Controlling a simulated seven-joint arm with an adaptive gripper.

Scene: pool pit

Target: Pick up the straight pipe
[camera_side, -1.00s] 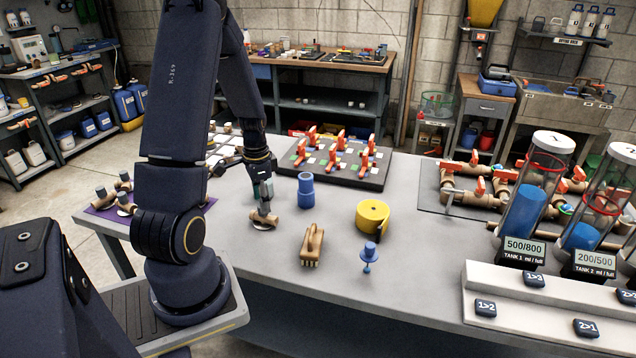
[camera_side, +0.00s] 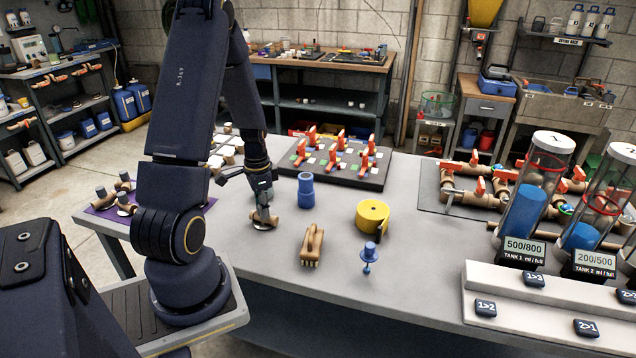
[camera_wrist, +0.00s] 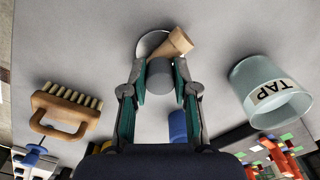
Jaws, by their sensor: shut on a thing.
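The straight pipe (camera_side: 257,217) is a short brown piece lying over a pale round disc on the table, left of the blue cup. In the wrist view the brown pipe (camera_wrist: 176,42) lies slanted at the top, with a grey upright stub (camera_wrist: 160,75) in front of it. My gripper (camera_side: 264,212) points down at it. In the wrist view my fingers (camera_wrist: 160,82) stand on both sides of the grey stub and are shut on it. The fingers hide part of the pipe in the side view, and I cannot tell whether it is clear of the disc.
A dark valve board (camera_side: 375,178) lies behind. Similar pipe pieces rest on a purple mat (camera_side: 100,210) at left.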

